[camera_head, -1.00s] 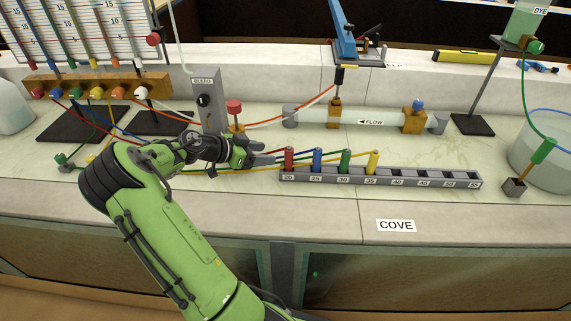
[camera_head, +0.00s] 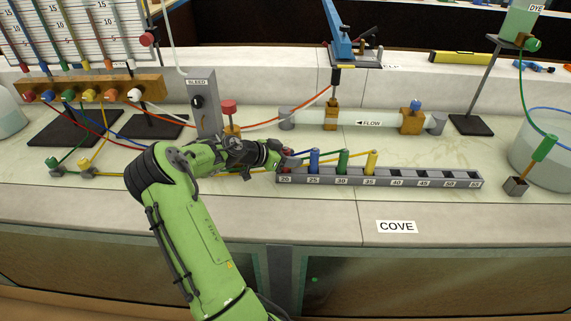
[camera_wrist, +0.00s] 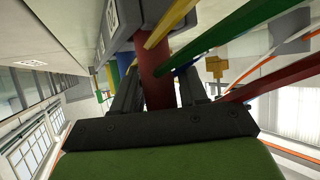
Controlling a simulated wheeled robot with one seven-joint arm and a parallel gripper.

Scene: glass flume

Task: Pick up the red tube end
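The red tube end (camera_head: 289,160) stands upright in the slot marked 20 at the left end of the grey rack (camera_head: 385,180). My gripper (camera_head: 284,161) is level with it, coming from the left, and partly hides it. In the wrist view the red tube end (camera_wrist: 157,80) lies between my two spread fingers (camera_wrist: 158,88). The fingers stand around it, with only narrow gaps at its sides. Whether either finger touches it is hard to tell.
Blue (camera_head: 314,161), green (camera_head: 342,161) and yellow (camera_head: 370,163) tube ends stand in the slots to the right. Several slots beyond are empty. Tubes trail across the bench on the left. The bleed post (camera_head: 205,105) and flow pipe (camera_head: 365,121) stand behind.

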